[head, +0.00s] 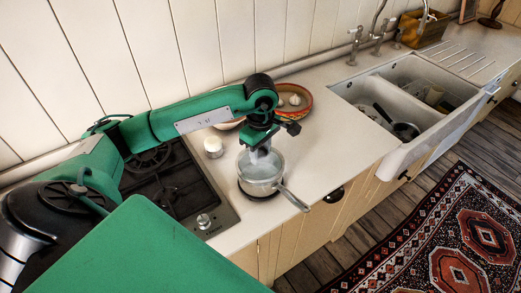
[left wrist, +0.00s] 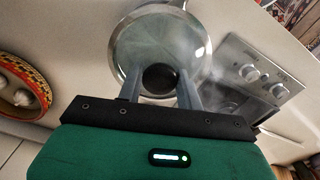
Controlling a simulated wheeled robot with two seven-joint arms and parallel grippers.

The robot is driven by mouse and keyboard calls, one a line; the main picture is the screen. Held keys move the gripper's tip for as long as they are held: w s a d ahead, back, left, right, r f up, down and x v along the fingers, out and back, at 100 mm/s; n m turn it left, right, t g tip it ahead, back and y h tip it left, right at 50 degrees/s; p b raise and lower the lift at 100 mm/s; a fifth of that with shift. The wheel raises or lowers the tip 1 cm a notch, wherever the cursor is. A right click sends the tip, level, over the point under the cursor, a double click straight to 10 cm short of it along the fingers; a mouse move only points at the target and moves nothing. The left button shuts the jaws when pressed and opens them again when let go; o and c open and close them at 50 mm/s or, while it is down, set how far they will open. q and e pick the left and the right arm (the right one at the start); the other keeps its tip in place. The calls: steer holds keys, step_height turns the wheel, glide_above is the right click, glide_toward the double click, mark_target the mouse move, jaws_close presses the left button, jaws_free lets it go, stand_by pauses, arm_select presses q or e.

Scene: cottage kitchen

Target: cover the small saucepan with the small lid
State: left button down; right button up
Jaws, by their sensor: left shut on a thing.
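The small saucepan (head: 258,187) is metal and stands on a dark round mat (head: 244,193) on the counter, its handle (head: 295,201) pointing to the front right. My left gripper (head: 262,152) is directly above it, pointing down. In the left wrist view my left gripper (left wrist: 160,88) is shut on the black knob of the small lid (left wrist: 160,77), a clear glass disc with a metal rim. The lid is over the saucepan's mouth; I cannot tell whether it rests on the rim or hangs slightly above. My right gripper is not in view.
A patterned bowl (head: 305,101) with white round things stands behind the arm. A white candle-like jar (head: 213,147) and the black hob (head: 165,188) are left of the saucepan. A white sink (head: 368,107) is to the right. Counter between saucepan and sink is clear.

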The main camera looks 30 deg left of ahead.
arm_select(q)
steer(key=shift+f+b, duration=0.1)
steer(key=shift+b, duration=0.3)
stand_by(0.8)
steer(key=shift+b, duration=0.4)
steer(key=shift+f+b, duration=0.5)
steer(key=shift+b, duration=0.1)
steer(key=c, duration=1.2)
jaws_free()
